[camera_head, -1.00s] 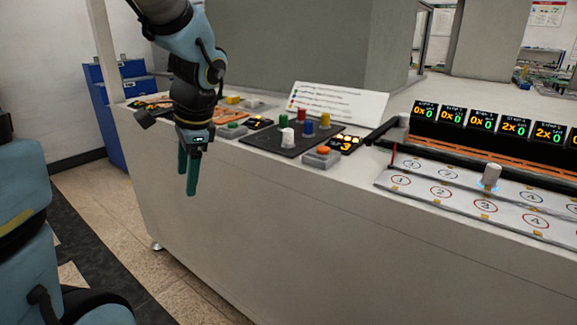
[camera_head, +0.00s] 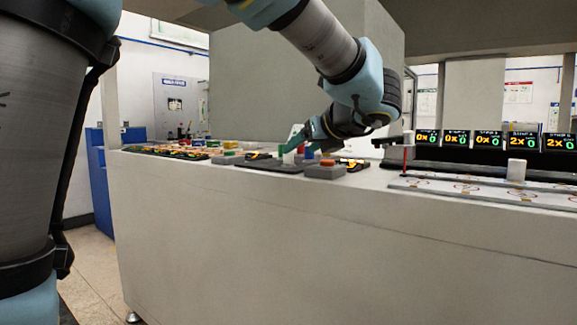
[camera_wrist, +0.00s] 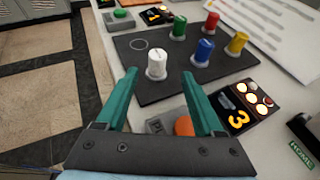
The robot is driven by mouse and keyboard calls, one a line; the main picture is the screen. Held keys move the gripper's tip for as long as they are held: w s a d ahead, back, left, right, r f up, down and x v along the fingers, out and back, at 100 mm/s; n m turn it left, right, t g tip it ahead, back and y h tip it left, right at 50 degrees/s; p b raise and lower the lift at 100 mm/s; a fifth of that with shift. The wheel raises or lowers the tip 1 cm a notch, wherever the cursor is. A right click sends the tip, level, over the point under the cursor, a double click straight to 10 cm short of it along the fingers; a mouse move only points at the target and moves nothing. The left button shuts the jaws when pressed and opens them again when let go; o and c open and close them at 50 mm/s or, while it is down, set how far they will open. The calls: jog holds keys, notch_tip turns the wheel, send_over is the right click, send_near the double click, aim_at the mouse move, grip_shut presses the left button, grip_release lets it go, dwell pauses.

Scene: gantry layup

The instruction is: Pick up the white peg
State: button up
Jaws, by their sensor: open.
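A white peg (camera_wrist: 157,65) stands upright on a black board (camera_wrist: 150,95); it also shows small in the head view (camera_head: 289,158). My gripper (camera_wrist: 158,76) is open, with its two teal fingers pointing toward this peg. In the wrist view the peg appears between the fingertips, apparently just beyond them; neither finger visibly touches it. In the head view my gripper (camera_head: 298,143) reaches down from the right over the board. Another white peg (camera_head: 516,170) stands on the numbered plate (camera_head: 450,188) at the right.
Green (camera_wrist: 179,28), red (camera_wrist: 211,24), blue (camera_wrist: 202,53) and yellow (camera_wrist: 237,43) pegs stand on the board beyond the white one. An orange button (camera_wrist: 184,125) and a lit "3" display (camera_wrist: 240,110) are nearby. An empty ring mark lies left of the pegs.

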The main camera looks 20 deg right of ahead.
aim_at(291, 154)
jog(key=x, duration=0.5)
jog(key=b+x, duration=0.1)
jog(key=x, duration=0.1)
jog(key=shift+a+f, duration=0.25)
grip_shut()
dwell(0.3)
